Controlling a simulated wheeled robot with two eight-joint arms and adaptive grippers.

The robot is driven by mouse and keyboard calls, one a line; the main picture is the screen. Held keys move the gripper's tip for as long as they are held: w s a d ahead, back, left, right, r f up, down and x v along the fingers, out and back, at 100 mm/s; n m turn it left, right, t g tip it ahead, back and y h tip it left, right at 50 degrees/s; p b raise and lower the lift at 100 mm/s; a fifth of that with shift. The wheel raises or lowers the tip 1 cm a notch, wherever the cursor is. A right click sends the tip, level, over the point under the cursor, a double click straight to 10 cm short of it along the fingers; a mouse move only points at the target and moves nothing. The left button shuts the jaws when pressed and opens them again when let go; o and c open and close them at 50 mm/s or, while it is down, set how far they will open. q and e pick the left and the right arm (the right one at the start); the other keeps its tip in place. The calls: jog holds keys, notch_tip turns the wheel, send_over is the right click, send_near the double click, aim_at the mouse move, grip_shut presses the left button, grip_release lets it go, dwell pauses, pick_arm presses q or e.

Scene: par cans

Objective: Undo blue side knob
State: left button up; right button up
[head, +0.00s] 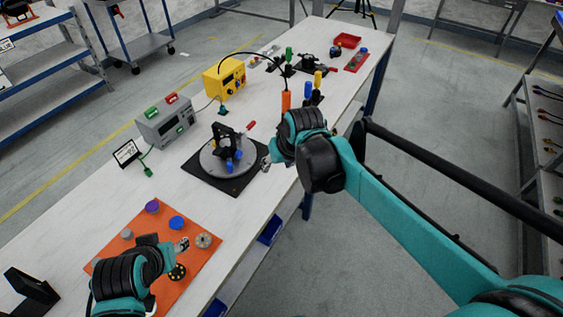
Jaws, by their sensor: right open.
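A dark bracket-like fixture (222,138) stands on a round grey plate (209,168) over a black square mat (196,180), mid-table. Blue knobs show low on its right side, one at the front (230,167); their fine detail is too small to tell. My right gripper (267,163) is open and empty just right of the round plate, apart from the knobs and partly hidden by its own wrist. My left gripper (184,243) is over the orange board at the near end; its jaws are too small to read.
The orange board (204,262) carries a purple knob (152,206), a blue knob (177,223) and other round parts. A grey power unit (168,122) and a yellow one (225,80) stand behind the fixture. Upright orange, blue and yellow-handled tools (286,101) stand beyond my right wrist.

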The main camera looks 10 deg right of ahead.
jog(key=shift+s+d+r+n+h, duration=0.6)
jog(key=shift+s+d+r+n, duration=0.3)
jog(key=shift+s+d+n, duration=0.15)
jog(key=shift+a, duration=0.1)
jog(key=n+g+h+p, duration=0.1)
jog(key=n+g+p, duration=0.3)
jog(key=n, duration=0.2)
send_over(239, 152)
jog(key=f, duration=1)
jog(key=shift+s+a, duration=0.35)
jog(key=shift+s, duration=0.05)
jog(key=f+b, duration=0.1)
jog(key=f, duration=0.3)
jog(key=f+b, duration=0.1)
jog(key=f, duration=0.2)
jog(key=shift+w+d+f+b, duration=0.1)
jog(key=shift+w+d+b, duration=0.25)
grip_shut()
